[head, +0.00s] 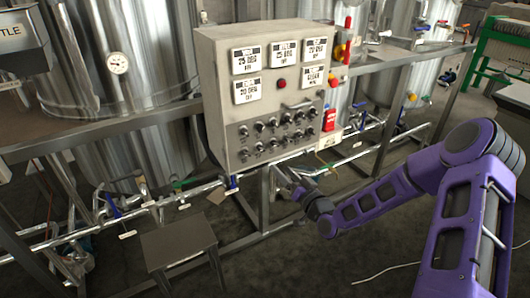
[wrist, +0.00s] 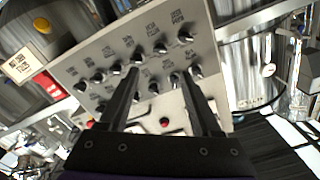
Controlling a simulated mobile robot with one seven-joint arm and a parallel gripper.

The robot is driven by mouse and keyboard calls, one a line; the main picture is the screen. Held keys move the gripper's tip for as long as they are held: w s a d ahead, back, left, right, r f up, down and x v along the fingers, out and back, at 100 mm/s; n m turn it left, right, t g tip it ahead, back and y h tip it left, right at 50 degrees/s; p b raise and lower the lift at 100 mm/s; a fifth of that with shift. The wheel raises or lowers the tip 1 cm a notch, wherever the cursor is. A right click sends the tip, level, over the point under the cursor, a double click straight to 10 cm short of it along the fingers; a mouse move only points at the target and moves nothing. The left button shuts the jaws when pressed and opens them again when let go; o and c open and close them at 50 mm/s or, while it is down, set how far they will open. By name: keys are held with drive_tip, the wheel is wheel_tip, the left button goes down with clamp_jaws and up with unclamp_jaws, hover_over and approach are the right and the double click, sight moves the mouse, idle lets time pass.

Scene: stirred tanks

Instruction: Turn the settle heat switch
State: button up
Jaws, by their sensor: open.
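The grey control box (head: 228,127) carries rows of small dark rotary switches (head: 272,133) on its lower front, with labels too small to read. I cannot tell which one is the settle heat switch. My gripper (head: 285,181) is just below the box's lower edge in the head view. In the wrist view, the panel (wrist: 215,53) looks turned over, and its switches (wrist: 161,47) lie ahead of and around my fingers. My gripper (wrist: 160,78) is open, with nothing held between its two dark fingers. The fingers hide part of the panel.
A red switch (head: 329,120) and a yellow-and-red emergency button sit at the box's right side. Steel tanks (head: 118,75), rails and pipes surround it. A metal stool (head: 178,243) stands front left.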

sight(263, 150)
drive_tip(key=x, duration=1.2)
clamp_jaws()
